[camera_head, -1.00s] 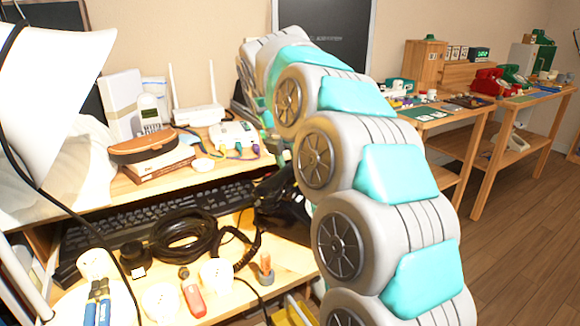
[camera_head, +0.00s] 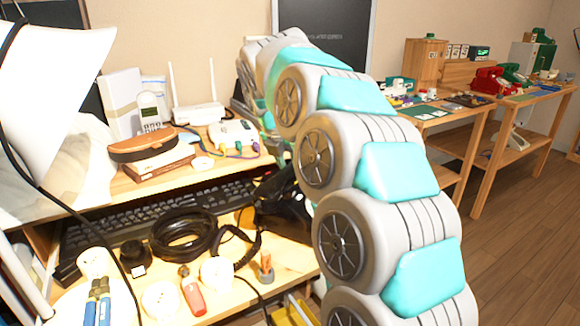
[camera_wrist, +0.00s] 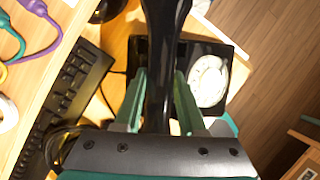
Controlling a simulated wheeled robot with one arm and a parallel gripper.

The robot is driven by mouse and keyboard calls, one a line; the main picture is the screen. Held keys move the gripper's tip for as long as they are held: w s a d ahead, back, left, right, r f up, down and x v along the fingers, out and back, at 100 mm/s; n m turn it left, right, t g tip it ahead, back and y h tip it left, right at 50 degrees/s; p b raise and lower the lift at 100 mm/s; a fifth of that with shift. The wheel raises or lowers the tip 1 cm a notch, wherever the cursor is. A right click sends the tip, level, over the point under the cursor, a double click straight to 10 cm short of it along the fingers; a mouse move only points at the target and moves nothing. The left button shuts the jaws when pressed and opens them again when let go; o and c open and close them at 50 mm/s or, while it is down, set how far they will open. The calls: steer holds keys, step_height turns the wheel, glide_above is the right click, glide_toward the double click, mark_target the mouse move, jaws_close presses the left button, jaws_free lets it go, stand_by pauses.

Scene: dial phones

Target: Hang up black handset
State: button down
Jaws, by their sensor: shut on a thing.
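The black handset (camera_wrist: 162,35) runs lengthwise between the green fingers of my gripper (camera_wrist: 161,78) in the wrist view, and the fingers are shut on it. Behind it lies the black dial phone (camera_wrist: 230,56) with its round white dial (camera_wrist: 208,82) to the right of the handset. The handset overlaps the phone in this view; I cannot tell whether they touch. In the head view, a black shape that looks like the phone (camera_head: 283,212) is at the right end of the lower desk level, partly hidden by my arm. My gripper is hidden there.
A black keyboard (camera_head: 100,228) and a coiled black cable (camera_head: 180,236) lie left of the phone. A shelf above holds a brown case (camera_head: 142,146) and a white router (camera_head: 198,113). White cups and a red object (camera_head: 193,293) sit in front.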

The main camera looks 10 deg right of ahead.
steer(key=shift+f, duration=0.7)
steer(key=shift+c, duration=2)
jaws_free()
steer(key=v, duration=0.7)
steer(key=shift+s+a+r, duration=0.1)
steer(key=shift+s+r, duration=0.05)
steer(key=shift+r, duration=0.2)
steer(key=shift+s, duration=0.1)
